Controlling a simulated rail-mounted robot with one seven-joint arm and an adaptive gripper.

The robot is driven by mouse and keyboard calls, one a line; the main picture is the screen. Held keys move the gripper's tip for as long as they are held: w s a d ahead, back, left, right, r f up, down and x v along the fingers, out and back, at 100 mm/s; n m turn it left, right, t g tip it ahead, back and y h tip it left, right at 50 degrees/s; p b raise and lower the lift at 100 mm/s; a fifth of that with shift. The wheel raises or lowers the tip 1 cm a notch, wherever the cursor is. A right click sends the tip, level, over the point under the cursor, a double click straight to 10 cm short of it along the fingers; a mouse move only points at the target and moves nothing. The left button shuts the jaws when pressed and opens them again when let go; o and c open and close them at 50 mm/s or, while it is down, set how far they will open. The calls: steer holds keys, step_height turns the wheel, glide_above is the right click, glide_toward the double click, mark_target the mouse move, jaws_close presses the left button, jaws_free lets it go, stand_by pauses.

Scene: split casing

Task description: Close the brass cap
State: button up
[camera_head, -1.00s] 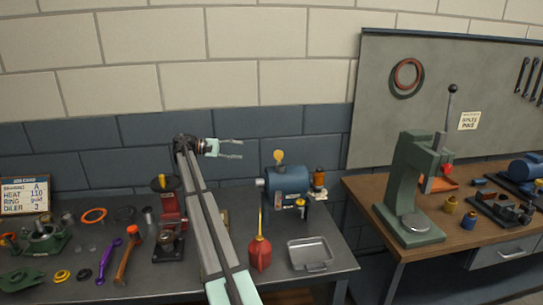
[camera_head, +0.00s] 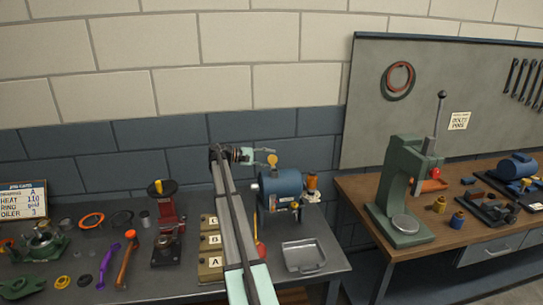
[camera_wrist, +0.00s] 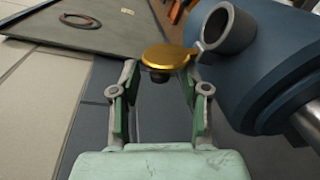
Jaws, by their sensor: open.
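In the head view the cap (camera_head: 272,160) sticks up above the blue tank (camera_head: 281,188). My gripper (camera_wrist: 156,78) is open, its two fingers on either side of the cap's near edge in the wrist view. I cannot tell whether they touch it. In the head view my gripper (camera_head: 270,155) is at the cap, left of and above the tank.
Blocks marked A, B and C (camera_head: 211,241) stand beside my arm. A green press (camera_head: 405,190) is on the right-hand wooden bench. The wall is close behind.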

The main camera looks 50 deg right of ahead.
steer(key=shift+s+d+f, duration=0.1)
steer(key=shift+s+d, duration=0.3)
jaws_close()
